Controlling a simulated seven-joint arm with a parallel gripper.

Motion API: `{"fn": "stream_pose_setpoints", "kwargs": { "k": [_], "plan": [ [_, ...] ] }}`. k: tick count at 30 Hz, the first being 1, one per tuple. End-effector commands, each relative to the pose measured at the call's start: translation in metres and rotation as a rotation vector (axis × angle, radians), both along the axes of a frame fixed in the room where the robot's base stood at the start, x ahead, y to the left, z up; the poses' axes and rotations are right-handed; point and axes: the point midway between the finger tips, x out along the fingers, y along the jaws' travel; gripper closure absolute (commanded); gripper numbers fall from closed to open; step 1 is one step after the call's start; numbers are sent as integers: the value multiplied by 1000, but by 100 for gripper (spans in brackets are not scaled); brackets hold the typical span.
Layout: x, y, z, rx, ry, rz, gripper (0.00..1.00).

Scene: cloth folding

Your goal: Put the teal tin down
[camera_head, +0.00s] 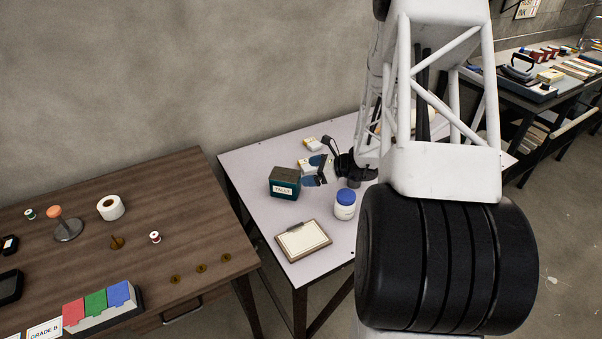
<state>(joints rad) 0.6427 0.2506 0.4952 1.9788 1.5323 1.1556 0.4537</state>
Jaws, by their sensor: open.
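The teal tin (284,187) has a dark top and a white label that seems to read "TALLY". It stands upright on the pale table (258,158), left of my gripper. My gripper (314,171) has blue-tipped fingers and is open, with nothing between them. Its fingertips are just to the right of the tin and look apart from it. The tin's underside is hidden.
A white jar with a blue lid (344,204) stands right of the tin. A clipboard (303,240) lies in front. Small yellow-and-white boxes (313,144) are behind. A brown table (165,200) with spools stands at left. The pale table's left edge is clear.

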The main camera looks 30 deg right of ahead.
Motion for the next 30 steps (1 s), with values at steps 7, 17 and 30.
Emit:
{"fn": "stream_pose_setpoints", "kwargs": {
  "k": [7,17,30],
  "plan": [
    [-17,-17,11,0,-2,-1,0],
    [-23,-23,14,0,0,0,0],
    [-23,-22,14,1,-1,0,0]
  ]
}}
